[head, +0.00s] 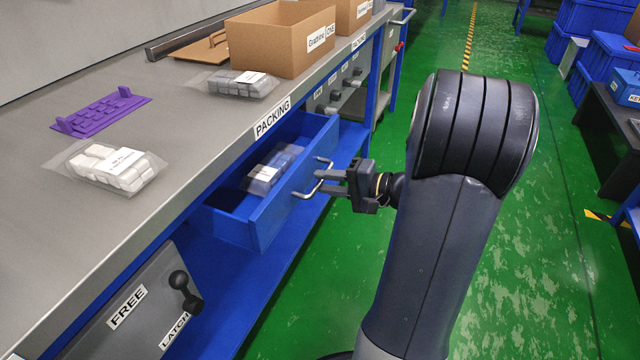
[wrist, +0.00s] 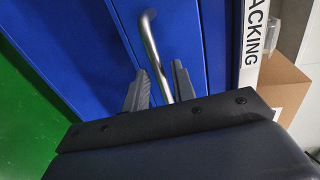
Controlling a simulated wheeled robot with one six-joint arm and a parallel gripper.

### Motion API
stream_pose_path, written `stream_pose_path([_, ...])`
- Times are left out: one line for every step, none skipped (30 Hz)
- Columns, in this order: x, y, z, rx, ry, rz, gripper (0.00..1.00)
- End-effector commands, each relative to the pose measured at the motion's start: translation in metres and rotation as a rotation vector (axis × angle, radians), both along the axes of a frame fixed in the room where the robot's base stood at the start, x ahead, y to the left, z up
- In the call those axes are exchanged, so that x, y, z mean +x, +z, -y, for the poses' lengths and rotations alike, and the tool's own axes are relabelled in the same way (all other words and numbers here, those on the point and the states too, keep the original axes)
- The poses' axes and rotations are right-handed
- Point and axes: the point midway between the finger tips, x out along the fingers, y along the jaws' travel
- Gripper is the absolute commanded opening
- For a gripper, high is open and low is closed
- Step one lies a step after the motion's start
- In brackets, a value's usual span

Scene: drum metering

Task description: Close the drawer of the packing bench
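The blue drawer (head: 238,226) of the packing bench (head: 185,190) stands pulled out, with a labelled bag of parts (head: 268,171) inside. Its metal bar handle (head: 312,187) is on the drawer front. My gripper (head: 335,182) is at the handle, with its fingers pointing at the drawer front. In the wrist view the handle (wrist: 153,48) runs down between the two fingers (wrist: 158,88). The fingers are apart, with a gap on the left side of the bar; the right finger is close to it. Whether it touches I cannot tell.
Cardboard boxes (head: 281,38), bagged parts (head: 118,167) and a purple rack (head: 100,112) stand on the benchtop. A grey panel with a black latch knob (head: 180,281) is below left. The green floor (head: 530,250) to the right is mostly clear.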

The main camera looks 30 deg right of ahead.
Motion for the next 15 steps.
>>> stream_pose_path([0.005, -0.003, -0.004, -0.001, 0.003, -0.001, 0.25])
stream_pose_path([0.007, -0.003, -0.006, 0.0, 0.003, -0.001, 0.25])
stream_pose_path([0.01, -0.003, -0.008, 0.0, 0.002, 0.0, 0.25])
stream_pose_path([0.011, -0.004, -0.009, 0.0, 0.002, 0.0, 0.25])
stream_pose_path([0.013, -0.004, -0.01, 0.0, 0.002, 0.0, 0.25])
stream_pose_path([0.014, -0.004, -0.011, 0.0, 0.001, -0.002, 0.25])
stream_pose_path([0.015, -0.005, -0.012, 0.0, 0.001, -0.002, 0.25])
stream_pose_path([0.015, -0.005, -0.012, 0.0, 0.001, -0.002, 0.25])
stream_pose_path([0.016, -0.005, -0.012, 0.0, 0.0, -0.001, 0.25])
stream_pose_path([0.016, -0.005, -0.012, 0.0, 0.0, -0.001, 0.25])
stream_pose_path([0.016, -0.005, -0.012, 0.0, 0.0, -0.001, 0.25])
stream_pose_path([0.016, -0.004, -0.012, 0.0, 0.0, -0.001, 0.25])
stream_pose_path([0.016, -0.004, -0.012, 0.0, 0.0, -0.001, 0.25])
stream_pose_path([0.016, -0.004, -0.012, 0.0, 0.0, -0.001, 0.25])
stream_pose_path([0.016, -0.004, -0.012, 0.0, 0.0, -0.001, 0.25])
